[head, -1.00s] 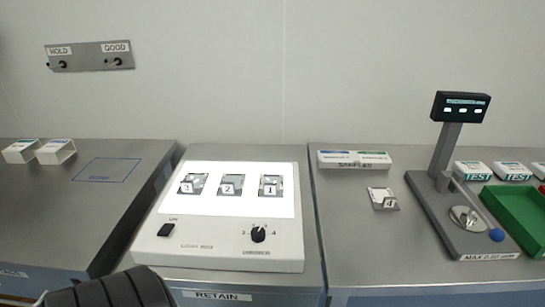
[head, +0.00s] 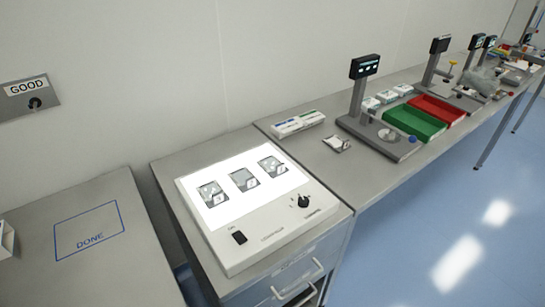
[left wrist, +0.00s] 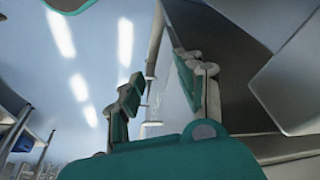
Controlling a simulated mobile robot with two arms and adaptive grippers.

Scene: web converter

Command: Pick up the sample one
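Sample one (head: 272,166) is the rightmost of three small tagged samples on the lit white panel of the light box (head: 262,235); its number reads clearly only in the earlier head view. The middle sample (head: 243,180) and the left sample (head: 212,193) lie beside it. In the left wrist view, my left gripper (left wrist: 159,76) has its fingers apart with nothing between them. It does not show in the head view, and no sample can be made out in the wrist view. My right gripper is in neither view.
Another small sample (head: 336,143) lies on the right bench near a samples holder (head: 298,123). A scale stand (head: 358,95), a green tray (head: 414,122) and a red tray (head: 438,108) stand further right. The left bench has an empty outlined DONE area (head: 90,230).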

